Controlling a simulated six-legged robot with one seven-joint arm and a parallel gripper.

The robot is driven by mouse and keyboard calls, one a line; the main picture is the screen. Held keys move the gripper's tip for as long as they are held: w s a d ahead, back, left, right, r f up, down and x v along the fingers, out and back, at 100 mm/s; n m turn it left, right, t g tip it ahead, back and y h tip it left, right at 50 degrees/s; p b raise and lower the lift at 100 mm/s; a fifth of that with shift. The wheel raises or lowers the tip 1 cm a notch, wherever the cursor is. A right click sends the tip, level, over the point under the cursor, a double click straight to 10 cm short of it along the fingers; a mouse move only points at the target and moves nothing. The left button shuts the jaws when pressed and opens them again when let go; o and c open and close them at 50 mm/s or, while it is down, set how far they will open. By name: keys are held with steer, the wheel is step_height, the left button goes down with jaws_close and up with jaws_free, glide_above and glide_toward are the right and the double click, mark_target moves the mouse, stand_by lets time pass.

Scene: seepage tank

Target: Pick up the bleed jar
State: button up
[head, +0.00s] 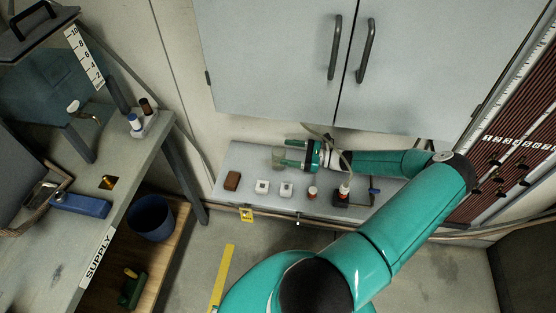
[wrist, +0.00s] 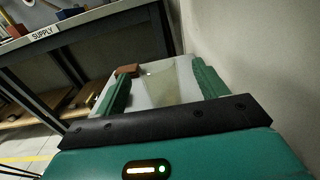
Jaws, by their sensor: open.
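A clear, see-through jar (head: 278,158), which I take to be the bleed jar, stands at the back of the grey bench under the cabinet. My gripper (head: 287,153) reaches in from the right with its two green fingers open, one on the far side of the jar and one on the near side. In the wrist view the pale jar (wrist: 172,82) shows between the open fingers (wrist: 160,85). Gaps show beside it, though contact is hard to judge. The jar's lower part is partly hidden by the gripper's dark front edge.
A brown block (head: 232,181), two white square pieces (head: 262,187) and a small brown-and-white bottle (head: 312,193) line the bench's front. A dark box with a red-and-white top (head: 343,193) stands below my forearm. The grey cabinet (head: 270,60) overhangs behind. The supply table (head: 85,215) is left.

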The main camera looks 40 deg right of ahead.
mark_target(273, 150)
steer(key=x, duration=0.6)
steer(key=shift+a+r, duration=0.1)
steer(key=shift+a, duration=0.05)
steer(key=c, duration=1)
